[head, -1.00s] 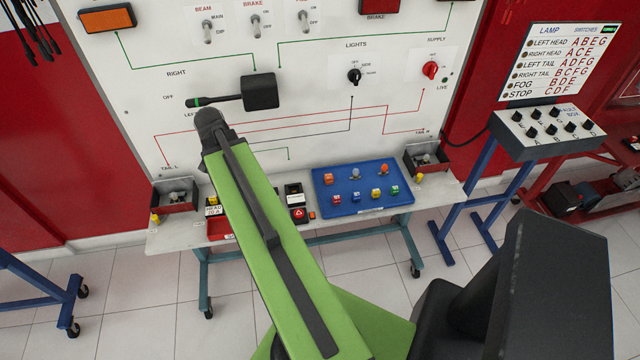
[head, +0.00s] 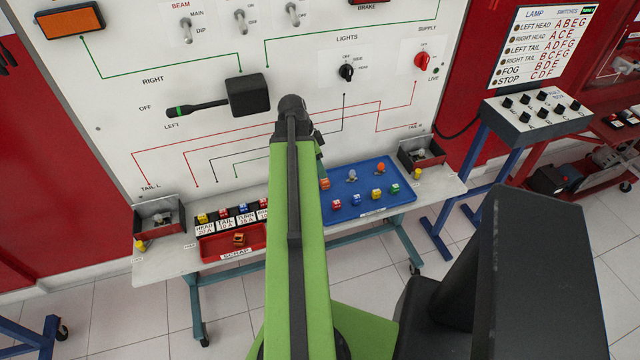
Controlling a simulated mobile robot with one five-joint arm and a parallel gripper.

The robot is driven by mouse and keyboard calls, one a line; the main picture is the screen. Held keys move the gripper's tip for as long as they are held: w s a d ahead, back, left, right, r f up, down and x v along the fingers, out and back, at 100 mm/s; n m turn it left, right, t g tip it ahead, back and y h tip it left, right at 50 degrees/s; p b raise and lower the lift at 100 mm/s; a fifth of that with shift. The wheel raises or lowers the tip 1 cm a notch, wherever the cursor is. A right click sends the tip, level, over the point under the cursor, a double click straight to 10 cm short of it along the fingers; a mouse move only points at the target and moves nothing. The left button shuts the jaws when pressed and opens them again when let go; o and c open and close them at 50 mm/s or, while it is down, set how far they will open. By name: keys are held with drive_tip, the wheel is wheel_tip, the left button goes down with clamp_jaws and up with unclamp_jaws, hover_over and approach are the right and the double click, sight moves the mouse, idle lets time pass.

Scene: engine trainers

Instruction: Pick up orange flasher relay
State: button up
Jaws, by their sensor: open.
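The orange flasher relay appears to be the small orange block (head: 325,184) at the left of the blue tray (head: 385,205) on the bench. My green arm reaches up the middle of the view, just left of that block. My gripper (head: 319,141) shows only in part at the far end of the arm, above and behind the tray's left edge. It is open, with nothing seen in it; its fingertips are mostly hidden behind the arm.
The tray also holds two bulbs and several coloured fuses. A red scrap tray (head: 215,247) with a brownish-orange block (head: 239,238) lies left of my arm. Dark bins stand at the bench's left (head: 158,214) and right (head: 420,152). The upright white panel (head: 110,130) rises behind.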

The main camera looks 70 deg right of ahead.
sight(325, 181)
drive_tip(key=b+x, duration=0.2)
drive_tip(key=shift+f, duration=0.3)
drive_tip(key=b+x, duration=0.5)
drive_tip(key=shift+f, duration=0.15)
drive_tip(key=shift+w, duration=0.1)
clamp_jaws()
